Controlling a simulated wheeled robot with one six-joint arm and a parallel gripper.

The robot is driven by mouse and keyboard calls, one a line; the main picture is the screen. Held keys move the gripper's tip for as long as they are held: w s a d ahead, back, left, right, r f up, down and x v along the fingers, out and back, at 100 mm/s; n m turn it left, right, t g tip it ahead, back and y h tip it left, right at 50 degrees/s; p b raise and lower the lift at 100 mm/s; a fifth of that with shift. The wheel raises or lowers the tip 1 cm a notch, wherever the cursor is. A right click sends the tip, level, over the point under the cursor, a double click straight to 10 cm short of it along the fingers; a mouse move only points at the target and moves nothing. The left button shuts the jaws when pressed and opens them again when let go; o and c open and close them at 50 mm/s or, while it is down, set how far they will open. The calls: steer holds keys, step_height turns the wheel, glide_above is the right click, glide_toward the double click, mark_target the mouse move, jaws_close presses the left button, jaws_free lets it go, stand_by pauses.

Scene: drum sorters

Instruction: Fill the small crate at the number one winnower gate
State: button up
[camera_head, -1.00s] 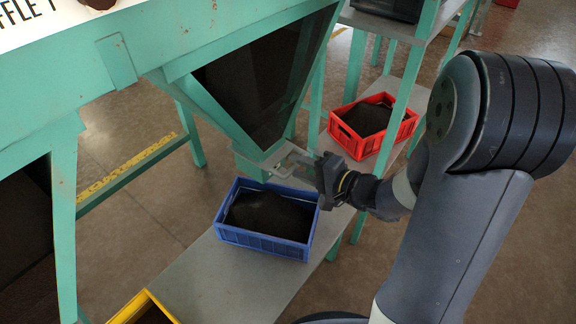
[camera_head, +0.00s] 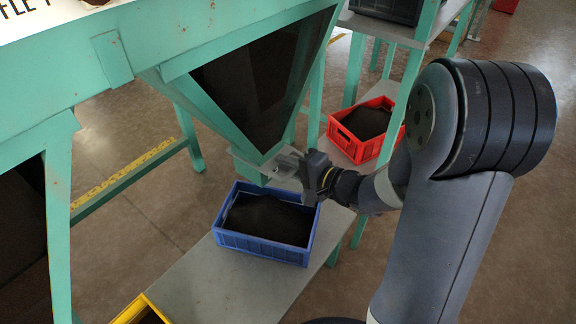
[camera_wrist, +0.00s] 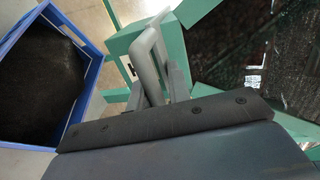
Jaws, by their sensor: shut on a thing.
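A green funnel-shaped hopper (camera_head: 262,85) with dark window panels narrows to an outlet above a blue crate (camera_head: 262,247). A grey slide gate (camera_head: 246,166) crosses the outlet. My gripper (camera_head: 291,166) is beside the outlet, shut on the gate's grey handle, which shows as a loop in the wrist view (camera_wrist: 147,52). The blue crate stands on a grey bench below and holds a heap of dark grain (camera_head: 268,217). It also shows at the left of the wrist view (camera_wrist: 88,38). I cannot see any stream falling from the outlet.
A red crate (camera_head: 345,144) with dark grain stands behind, to the right. A yellow crate (camera_head: 135,308) is partly cut off at the bottom left. The grey bench (camera_head: 213,283) is bare between the blue and yellow crates. Green posts (camera_head: 353,70) stand around the hopper.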

steer(key=shift+s+f, duration=0.1)
steer(key=shift+f, duration=0.15)
jaws_close()
steer(key=shift+d, duration=0.15)
steer(key=shift+p+v, duration=0.95)
steer(key=shift+p, duration=0.15)
steer(key=shift+s+d+f, duration=0.1)
steer(key=shift+s+f, duration=0.15)
steer(key=shift+f, duration=0.1)
steer(key=o, duration=0.6)
jaws_free()
steer(key=shift+w, duration=0.1)
steer(key=shift+r, duration=0.1)
